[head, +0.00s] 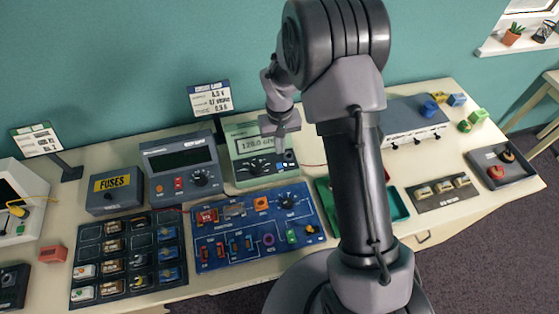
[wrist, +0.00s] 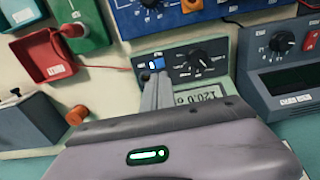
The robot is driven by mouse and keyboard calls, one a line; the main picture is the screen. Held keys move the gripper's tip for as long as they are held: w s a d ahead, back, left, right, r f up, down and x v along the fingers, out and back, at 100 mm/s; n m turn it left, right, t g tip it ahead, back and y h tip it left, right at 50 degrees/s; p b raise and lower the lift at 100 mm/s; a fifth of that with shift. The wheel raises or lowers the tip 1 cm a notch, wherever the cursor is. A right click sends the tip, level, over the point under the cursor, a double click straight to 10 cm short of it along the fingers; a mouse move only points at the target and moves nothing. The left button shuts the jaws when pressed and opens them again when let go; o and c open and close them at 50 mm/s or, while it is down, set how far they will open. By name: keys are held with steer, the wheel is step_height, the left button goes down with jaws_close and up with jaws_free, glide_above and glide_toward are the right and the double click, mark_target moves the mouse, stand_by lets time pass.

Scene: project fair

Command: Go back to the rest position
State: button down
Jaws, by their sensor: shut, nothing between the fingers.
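My gripper (head: 279,150) is at the front of the green meter (head: 242,135), whose display reads about 120.0. In the wrist view my gripper (wrist: 152,92) has its fingers together beside a small blue switch on the meter's face (wrist: 210,72). Nothing shows between the fingers. The fingertips are close to the switch; I cannot tell whether they touch it. My arm hides part of the table in the head view.
The blue circuit board (head: 225,253), a grey meter (head: 180,200), the fuse box (head: 113,190) and a dark component tray (head: 80,245) crowd the left. A teal wall stands behind.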

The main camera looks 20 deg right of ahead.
step_height(320, 180, up, 2)
steer(key=shift+r+p, duration=0.1)
steer(key=shift+p, duration=0.35)
steer(key=s+a+r+m+t+y+b, duration=0.1)
steer(key=s+a+r+m+t+b, duration=0.2)
steer(key=s+r+b, duration=0.95)
steer(key=s+f+t+b, duration=0.1)
steer(key=s+f+b, duration=0.1)
steer(key=s, duration=0.4)
steer(key=s+f+m+t+y+b, duration=0.1)
steer(key=s+f+b, duration=0.1)
steer(key=s, duration=0.4)
steer(key=shift+s+a+t+b, duration=0.4)
steer(key=shift+a+b, duration=0.05)
steer(key=shift+b, duration=0.4)
